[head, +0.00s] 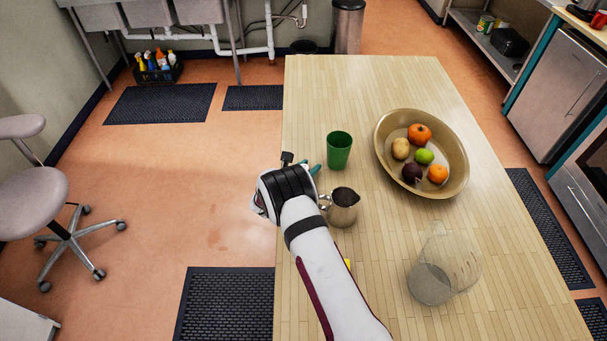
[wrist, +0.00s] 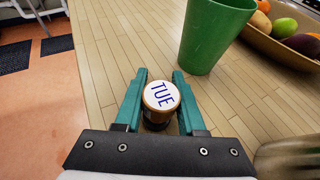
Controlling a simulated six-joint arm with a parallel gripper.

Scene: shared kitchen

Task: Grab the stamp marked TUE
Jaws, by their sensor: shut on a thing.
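The stamp marked TUE (wrist: 161,96) shows in the wrist view, with a round white top, blue letters and a brown rim. It sits between the two teal fingers of my gripper (wrist: 160,98), which is shut on it. In the head view my gripper (head: 314,168) is at the left edge of the wooden table (head: 330,90), left of the green cup. The stamp is hidden there behind my arm. Whether its base touches the table I cannot tell.
A green cup (head: 339,150) stands just beyond my gripper. A metal pitcher (head: 343,208) is close on the right. A bowl of fruit (head: 458,180) and a clear jug (head: 432,283) stand farther right. A small yellow thing (head: 348,264) shows beside my arm. The table's far end is clear.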

